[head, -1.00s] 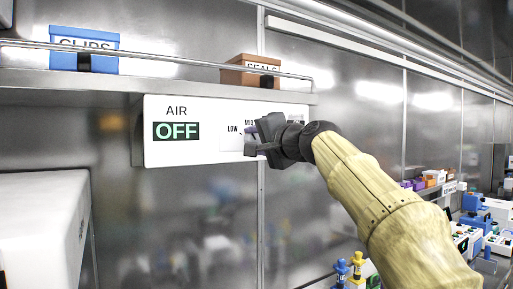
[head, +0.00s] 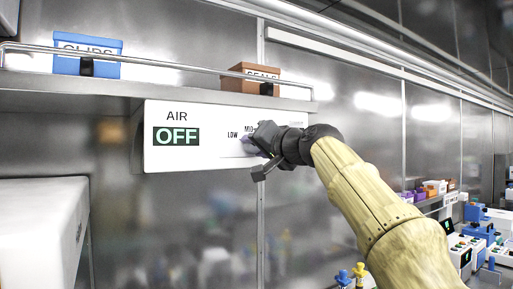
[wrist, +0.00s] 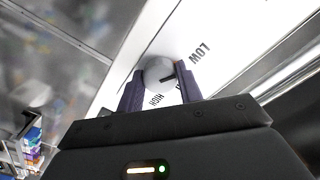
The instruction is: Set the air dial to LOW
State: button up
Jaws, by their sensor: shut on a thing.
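The white AIR panel (head: 215,160) is mounted under the shelf in the head view, and its display (head: 176,137) reads OFF. The LOW and MID marks show beside my gripper (head: 258,147), which covers the dial in that view. In the wrist view the round grey dial (wrist: 158,70) sits between the two purple fingers of my gripper (wrist: 160,84), which are shut on it. A dark pointer mark on the dial faces right in that view. The LOW label (wrist: 200,51) is at its upper right. The HIGH label is below it, and another label is mostly hidden by a finger.
A blue CLIPS box (head: 87,58) and an orange SEALS box (head: 250,78) stand on the shelf behind a rail (head: 180,59) above the panel. A white machine (head: 40,230) is at lower left. A bench with several devices is at lower right.

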jog(key=shift+f, duration=0.25)
jog(key=o, duration=1)
jog(key=shift+r, duration=0.1)
jog(key=b+v, duration=0.7)
jog(key=v, duration=1)
jog(key=shift+s+d, duration=0.15)
